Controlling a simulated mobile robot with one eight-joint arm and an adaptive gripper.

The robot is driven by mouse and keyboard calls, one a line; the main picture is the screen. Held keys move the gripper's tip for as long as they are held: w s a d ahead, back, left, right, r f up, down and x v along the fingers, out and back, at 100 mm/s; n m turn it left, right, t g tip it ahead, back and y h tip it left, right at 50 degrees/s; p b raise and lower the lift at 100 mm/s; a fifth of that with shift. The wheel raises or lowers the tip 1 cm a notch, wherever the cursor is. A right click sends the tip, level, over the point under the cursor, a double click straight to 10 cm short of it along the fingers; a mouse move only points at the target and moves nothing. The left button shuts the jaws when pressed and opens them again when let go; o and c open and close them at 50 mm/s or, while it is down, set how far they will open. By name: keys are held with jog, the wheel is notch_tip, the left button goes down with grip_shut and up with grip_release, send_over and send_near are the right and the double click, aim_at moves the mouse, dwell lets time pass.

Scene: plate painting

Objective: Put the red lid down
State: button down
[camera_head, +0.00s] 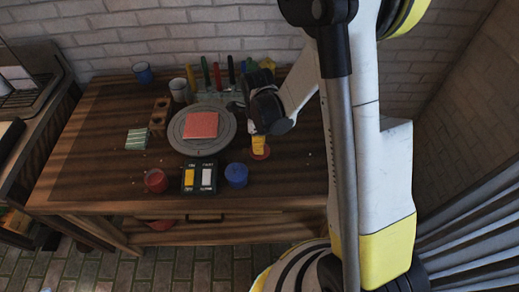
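A round red lid (262,154) shows at the tips of my gripper, over the right part of the table. The view is too small to tell whether the fingers grip the lid or whether the lid touches the table top. A red jar (155,181) stands near the front edge at the left. A blue jar (236,175) stands near the front edge, left of and in front of my gripper.
A grey round turntable (178,140) bears a red square plate (201,125). The wooden table (295,172) is mostly clear right of the blue jar.

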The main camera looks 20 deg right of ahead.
jog(key=shift+f, duration=0.4)
jog(key=shift+f, duration=0.25)
jog(key=c, duration=1.4)
grip_release()
jog(key=shift+r, duration=0.1)
